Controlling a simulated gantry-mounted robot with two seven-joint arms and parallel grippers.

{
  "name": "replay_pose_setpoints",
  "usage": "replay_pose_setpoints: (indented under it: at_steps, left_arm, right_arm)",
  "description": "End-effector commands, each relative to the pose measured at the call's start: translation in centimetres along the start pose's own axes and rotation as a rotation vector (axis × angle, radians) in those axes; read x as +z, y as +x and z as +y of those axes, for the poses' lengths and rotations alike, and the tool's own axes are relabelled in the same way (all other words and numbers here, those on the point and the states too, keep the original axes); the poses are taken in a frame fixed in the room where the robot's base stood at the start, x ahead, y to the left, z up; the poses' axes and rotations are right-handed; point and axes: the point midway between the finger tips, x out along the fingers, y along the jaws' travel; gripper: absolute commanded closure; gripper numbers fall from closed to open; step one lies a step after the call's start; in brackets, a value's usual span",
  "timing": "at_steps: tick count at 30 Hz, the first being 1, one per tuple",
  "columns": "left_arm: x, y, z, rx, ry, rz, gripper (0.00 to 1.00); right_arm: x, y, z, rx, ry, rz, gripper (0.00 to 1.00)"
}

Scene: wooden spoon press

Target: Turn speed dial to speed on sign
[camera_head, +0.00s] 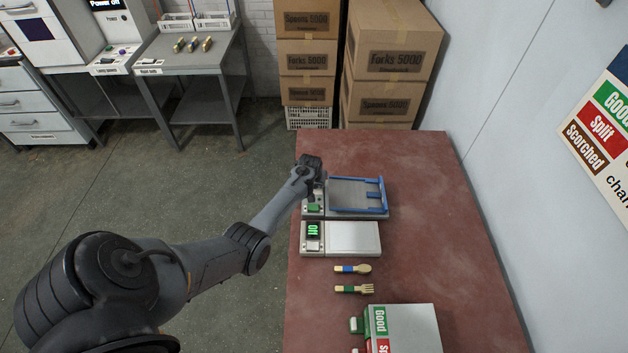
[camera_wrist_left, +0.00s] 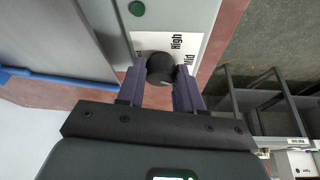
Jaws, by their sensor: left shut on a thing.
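The black round speed dial (camera_wrist_left: 160,67) sits on a white label plate of a grey machine in the left wrist view. The words "High" and "Mid" show to its right; another label on its left is mostly hidden. I cannot clearly read where the dial points. My left gripper (camera_wrist_left: 160,88) is shut on the dial, one finger on each side. In the head view my left gripper (camera_head: 315,190) is over the left end of the machine (camera_head: 372,215), hiding the dial. A sign (camera_head: 603,130) on the right wall reads "Good", "Split", "Scorched"; no speed word is readable on it.
The machine has a blue-framed tray (camera_head: 352,194) and a green button (camera_head: 314,209). Boxes (camera_head: 400,50) stand behind.

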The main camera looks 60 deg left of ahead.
Motion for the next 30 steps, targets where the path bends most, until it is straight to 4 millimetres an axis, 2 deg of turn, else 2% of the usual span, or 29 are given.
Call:
replay_pose_setpoints:
  at_steps: [6, 15, 30]
  left_arm:
    - [-0.04, 0.02, 0.25, -0.072, -0.177, -0.001, 0.95]
    - [-0.03, 0.11, 0.34, -0.144, -0.351, -0.001, 0.95]
    - [-0.03, 0.08, 0.27, -0.180, -0.433, -0.001, 0.95]
  right_arm:
    - [-0.04, -0.09, -0.03, -0.001, 0.001, 0.000, 1.00]
    - [0.11, 0.37, -0.07, -0.002, 0.002, 0.000, 1.00]
    - [0.19, 0.61, -0.07, -0.002, 0.002, 0.000, 1.00]
